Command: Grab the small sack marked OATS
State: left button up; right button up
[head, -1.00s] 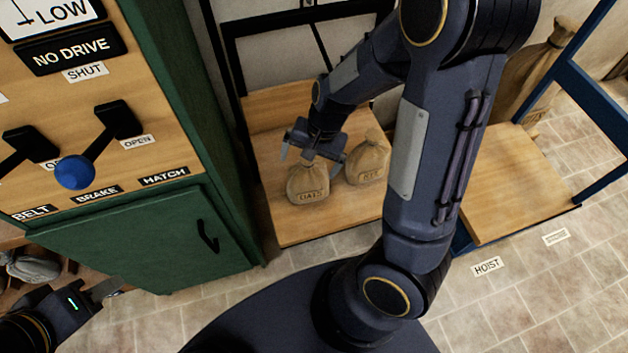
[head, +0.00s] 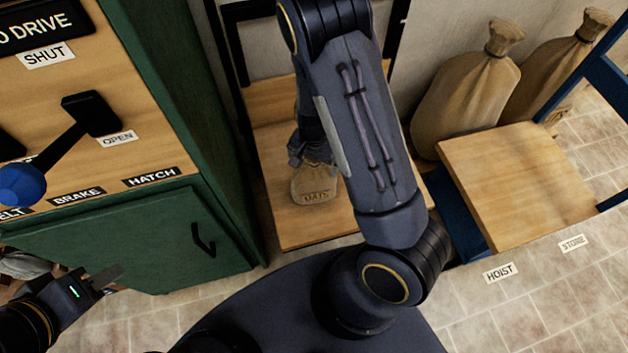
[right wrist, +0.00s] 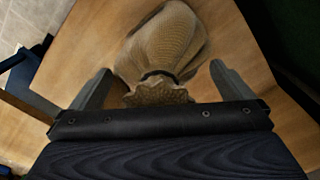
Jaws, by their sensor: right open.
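The small tan sack marked OATS (head: 316,186) stands on a wooden platform (head: 290,236) in the middle of the head view. My right gripper (head: 312,160) is just behind and above it, largely hidden by my arm. In the right wrist view the sack (right wrist: 165,42) lies between the open fingers of my right gripper (right wrist: 160,72), its tied neck close to the palm. Both fingers stand apart from the cloth. My left gripper (head: 105,278) is at the lower left of the head view, away from the sack; its opening is unclear.
A green cabinet (head: 140,240) with a lever panel (head: 110,110) stands left of the platform. Large tied sacks (head: 465,95) stand at the back right, behind a blue-framed wooden platform (head: 520,180). Floor labels read HOIST (head: 499,273) and STORE (head: 572,243).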

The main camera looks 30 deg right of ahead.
jog(key=shift+f, duration=0.15)
jog(key=shift+c, duration=0.3)
jog(key=c, duration=1.7)
